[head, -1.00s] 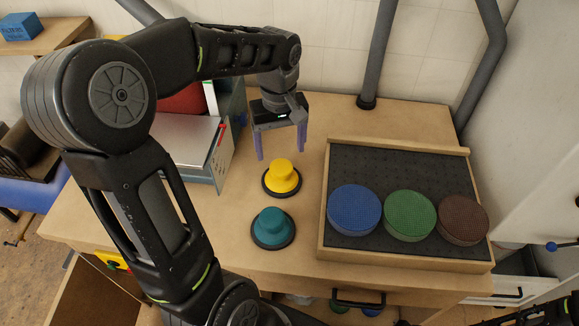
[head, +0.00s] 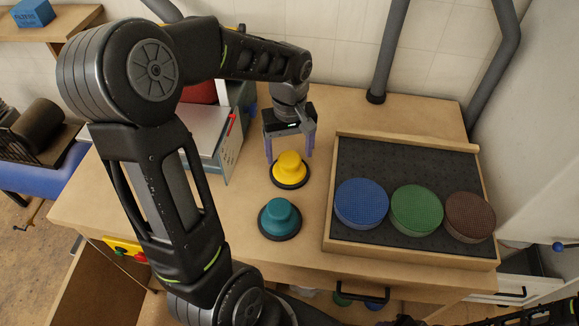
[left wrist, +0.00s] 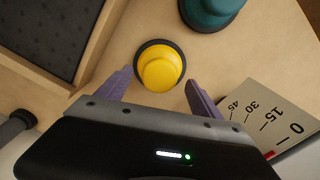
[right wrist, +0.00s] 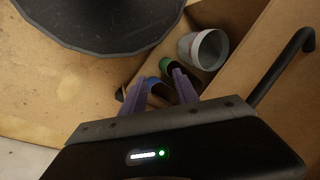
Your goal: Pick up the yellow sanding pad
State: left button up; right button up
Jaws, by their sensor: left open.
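The yellow sanding pad (head: 290,167) has a knob-like top on a dark round base and sits upright on the wooden bench. My left gripper (head: 289,153) points down just behind and above it, its purple fingers spread. In the left wrist view the yellow pad (left wrist: 160,68) lies between and slightly beyond the open fingertips (left wrist: 159,79), with nothing held. A teal pad (head: 280,218) of the same shape stands in front of the yellow one. My right gripper (right wrist: 152,90) shows in the right wrist view, fingers apart and empty.
A wooden tray (head: 407,254) with a dark mat holds blue (head: 361,204), green (head: 417,209) and brown (head: 470,216) discs on the right. A machine with an angle scale (left wrist: 270,112) stands at the left. The right wrist view shows an open drawer with a grey cup (right wrist: 203,48).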

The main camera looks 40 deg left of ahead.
aim_at(290, 157)
pick_arm(q)
jog(key=shift+f, duration=1.55)
jog(key=c, duration=1.5)
jog(key=shift+c, duration=0.2)
notch_tip(290, 157, up, 10)
jog(key=shift+r, duration=0.1)
